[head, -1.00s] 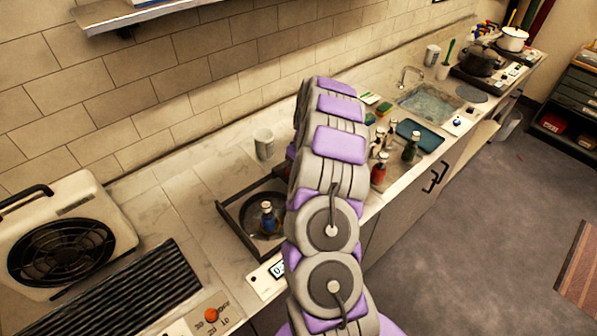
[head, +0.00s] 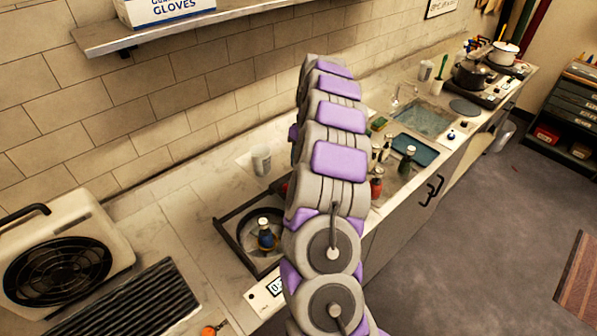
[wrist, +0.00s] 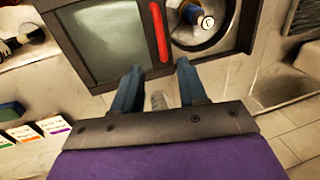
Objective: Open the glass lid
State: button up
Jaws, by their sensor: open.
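The glass lid (wrist: 105,42) is a grey-green pane on a dark-framed box in the wrist view. A red handle (wrist: 158,32) runs along its right edge. Right of the handle, the box is uncovered and a blue bottle (wrist: 200,17) stands on a round plate. My gripper (wrist: 158,72) is open, its two dark blue fingers apart. The handle's lower end lines up with the gap between them; I cannot tell whether they touch it. In the head view, the box (head: 243,258) and bottle (head: 265,233) show left of my arm, which hides most of the lid and my gripper.
Several bottles, including a red one (head: 376,187), stand right of my arm. A shelf (head: 170,30) with a glove box is above. A heater-like unit (head: 65,255) is at left.

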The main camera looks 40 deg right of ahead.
jog(key=shift+d+r, duration=0.25)
jog(key=shift+r, duration=1)
jog(key=shift+d+r, duration=0.25)
jog(key=shift+r, duration=0.95)
jog(key=s+a+r+n+b, duration=0.1)
jog(key=s+a+r, duration=0.15)
jog(key=a, duration=0.65)
jog(key=s+a+r, duration=0.2)
jog(key=s+a, duration=0.1)
jog(key=a, duration=0.6)
jog(key=s+a+r+n+b, duration=0.1)
jog(key=s+a+r, duration=0.15)
jog(key=a, duration=0.65)
jog(key=s+a+f, duration=0.2)
jog(key=s+a, duration=0.1)
jog(key=s, duration=0.5)
jog(key=s+a+f+m+g+h+b, duration=0.1)
jog(key=s+a+f, duration=0.2)
jog(key=s, duration=0.6)
jog(key=s+a+f+m+h+b, duration=0.1)
jog(key=s+a+f, duration=0.1)
jog(key=s, duration=0.6)
jog(key=shift+s+a+f+g, duration=0.2)
jog(key=shift+s+a+g, duration=0.2)
jog(key=shift+a, duration=0.05)
